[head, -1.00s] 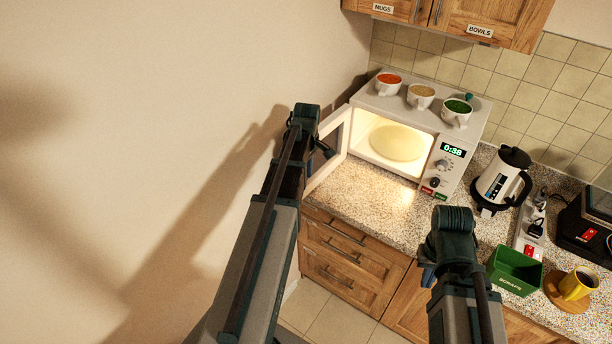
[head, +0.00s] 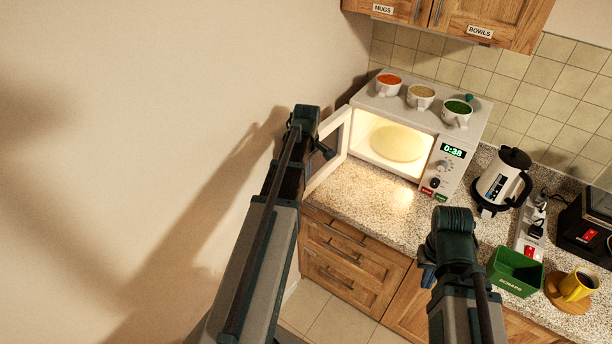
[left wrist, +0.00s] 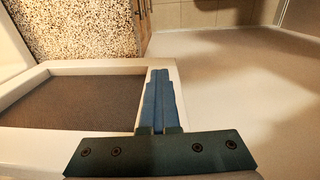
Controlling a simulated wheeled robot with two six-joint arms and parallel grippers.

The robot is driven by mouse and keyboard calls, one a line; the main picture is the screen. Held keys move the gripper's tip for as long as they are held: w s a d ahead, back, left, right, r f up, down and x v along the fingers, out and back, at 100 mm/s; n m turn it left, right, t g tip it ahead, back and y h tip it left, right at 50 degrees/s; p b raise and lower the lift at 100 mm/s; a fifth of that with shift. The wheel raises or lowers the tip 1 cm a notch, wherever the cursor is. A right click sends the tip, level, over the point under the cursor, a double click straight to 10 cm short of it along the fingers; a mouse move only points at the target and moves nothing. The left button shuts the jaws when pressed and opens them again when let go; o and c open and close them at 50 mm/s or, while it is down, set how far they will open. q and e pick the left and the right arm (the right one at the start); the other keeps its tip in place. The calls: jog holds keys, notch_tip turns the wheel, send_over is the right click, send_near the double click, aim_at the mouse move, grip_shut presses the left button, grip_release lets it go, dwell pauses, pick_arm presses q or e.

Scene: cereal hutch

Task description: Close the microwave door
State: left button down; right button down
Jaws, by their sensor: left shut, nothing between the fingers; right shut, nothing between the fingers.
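The white microwave (head: 436,150) stands on the counter at the back, lit inside, with a pale round turntable (head: 397,143) showing. Its door (head: 327,172) is wide open, hinged at the left and swung out toward me. My left gripper (head: 325,150) is mostly hidden by its arm and overlaps the door in the head view. In the left wrist view its blue fingers (left wrist: 158,75) are shut and empty, over the door's pale frame (left wrist: 100,67); I cannot tell whether they touch. My right gripper (head: 428,276) is shut, low before the counter front, partly hidden by its wrist.
Three filled cups (head: 421,96) stand on the microwave. A kettle (head: 502,180), power strip (head: 531,232), green scraps bin (head: 515,270) and yellow mug (head: 578,284) are to the right. The wall (head: 200,100) is close on the left. The counter before the microwave is clear.

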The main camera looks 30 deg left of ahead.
pick_arm(q)
jog(key=c, duration=1.5)
grip_release()
jog(key=shift+s+d+f, duration=0.15)
jog(key=shift+s+f, duration=0.15)
jog(key=shift+s, duration=0.15)
jog(key=shift+s+d+f, duration=0.15)
jog(key=shift+s+f, duration=0.1)
jog(key=shift+s, duration=0.2)
jog(key=shift+c, duration=0.2)
pick_arm(e)
jog(key=shift+f, duration=0.5)
pick_arm(q)
jog(key=o, duration=0.7)
jog(key=shift+c, duration=0.2)
notch_tip(320, 180, up, 16)
jog(key=w+a+p, duration=0.1)
jog(key=w+p, duration=0.1)
jog(key=p, duration=1.4)
jog(key=shift+w+a+f, duration=0.2)
jog(key=shift+a, duration=0.2)
pick_arm(e)
notch_tip(320, 180, up, 16)
jog(key=a, duration=0.1)
jog(key=shift+w+a+m, duration=0.15)
jog(key=shift+w+m, duration=0.1)
jog(key=shift+m, duration=0.05)
jog(key=shift+r, duration=0.1)
